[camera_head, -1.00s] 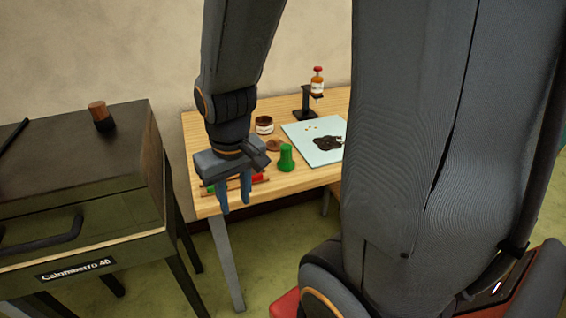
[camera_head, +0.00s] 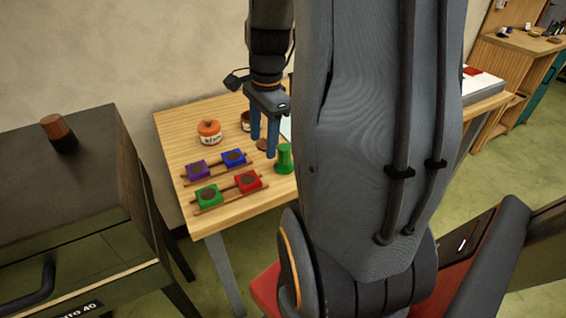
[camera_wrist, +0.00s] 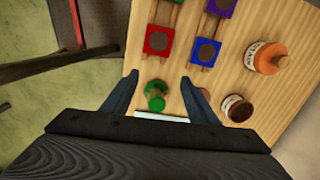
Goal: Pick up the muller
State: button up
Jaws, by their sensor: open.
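The muller looks to be the green, waisted piece (camera_head: 284,158) standing upright on the wooden table (camera_head: 180,118). It also shows in the wrist view (camera_wrist: 155,96), where it appears between the two fingers, nearer the left one. My gripper (camera_head: 264,148) is open and empty, fingers pointing down, just left of the muller in the head view. The fingers also show in the wrist view (camera_wrist: 160,77). I cannot tell the exact height of the fingertips over the table. My arm hides the table right of the muller.
Coloured blocks with dark round tops, such as the red one (camera_head: 249,181), rest on wooden sticks left of the muller. An orange-lidded jar (camera_head: 209,132) stands behind them. A second jar (camera_wrist: 237,108) is right of the gripper in the wrist view. A dark cabinet (camera_head: 85,190) stands left.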

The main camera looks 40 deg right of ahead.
aim_at(285, 147)
jog(key=d+m, duration=0.2)
jog(key=s+d+m, duration=0.1)
jog(key=d+m, duration=0.1)
jog(key=m, duration=0.1)
jog(key=d+m, duration=0.2)
jog(key=d, duration=0.1)
jog(key=shift+s+r, duration=0.15)
jog(key=shift+d+f+m, duration=0.15)
jog(key=shift+f+m, duration=0.1)
jog(key=shift+m, duration=0.05)
jog(key=shift+w+f+p, duration=0.2)
jog(key=shift+f+p, duration=0.1)
jog(key=shift+f, duration=0.9)
jog(key=shift+w+f+p, duration=0.15)
jog(key=shift+f+p, duration=0.1)
jog(key=shift+f, duration=0.9)
jog(key=shift+w+f+p, duration=0.2)
jog(key=shift+f+p, duration=0.1)
jog(key=shift+f, duration=0.9)
grip_shut()
